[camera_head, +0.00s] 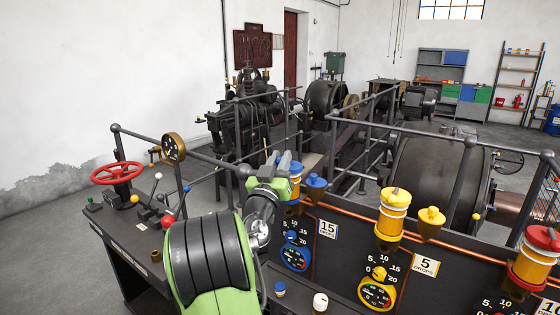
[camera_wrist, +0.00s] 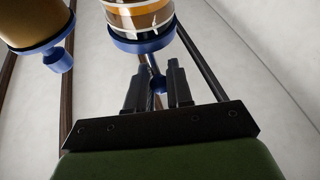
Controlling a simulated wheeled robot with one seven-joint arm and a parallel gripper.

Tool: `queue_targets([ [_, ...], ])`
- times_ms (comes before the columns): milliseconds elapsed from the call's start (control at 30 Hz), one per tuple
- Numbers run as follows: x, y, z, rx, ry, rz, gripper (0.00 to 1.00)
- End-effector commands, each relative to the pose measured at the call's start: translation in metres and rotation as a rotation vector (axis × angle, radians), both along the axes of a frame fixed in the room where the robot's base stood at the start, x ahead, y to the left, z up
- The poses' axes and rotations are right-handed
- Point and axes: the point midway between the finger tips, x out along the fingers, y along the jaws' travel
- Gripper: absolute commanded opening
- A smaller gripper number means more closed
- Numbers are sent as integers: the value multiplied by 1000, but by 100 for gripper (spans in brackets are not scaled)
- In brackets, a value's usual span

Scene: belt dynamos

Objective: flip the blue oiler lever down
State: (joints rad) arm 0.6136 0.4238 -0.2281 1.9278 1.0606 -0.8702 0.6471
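The blue oiler (camera_head: 295,170), with a blue cap and an amber body, stands on the rail at the top of the dark panel. In the wrist view its glass body with a blue ring (camera_wrist: 143,42) fills the top. A thin blue lever (camera_wrist: 153,66) with a round tip hangs from it. My gripper (camera_wrist: 157,66) has one finger on each side of this lever, with a visible gap around it. In the head view my gripper (camera_head: 284,161) is just left of the oiler, and the lever cannot be made out.
A blue cup (camera_head: 316,187) sits close right of the oiler. Yellow (camera_head: 393,212) and red (camera_head: 537,258) oilers stand farther right. A blue-rimmed tan cylinder (camera_wrist: 30,28) is at the wrist view's upper left. Grey railings (camera_head: 205,157) and a red handwheel (camera_head: 117,173) lie left.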

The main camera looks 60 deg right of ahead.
Motion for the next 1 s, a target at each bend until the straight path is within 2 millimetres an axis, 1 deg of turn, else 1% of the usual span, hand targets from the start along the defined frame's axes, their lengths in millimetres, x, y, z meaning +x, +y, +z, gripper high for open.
queue_targets([
  [167,0,0,-1,-5,0,1,0],
  [267,0,0,-5,-30,3,1,0],
  [400,0,1,-12,-93,11,1,0],
  [700,1,2,-20,-245,36,1,0],
  [1000,1,3,-19,-324,53,1,0],
])
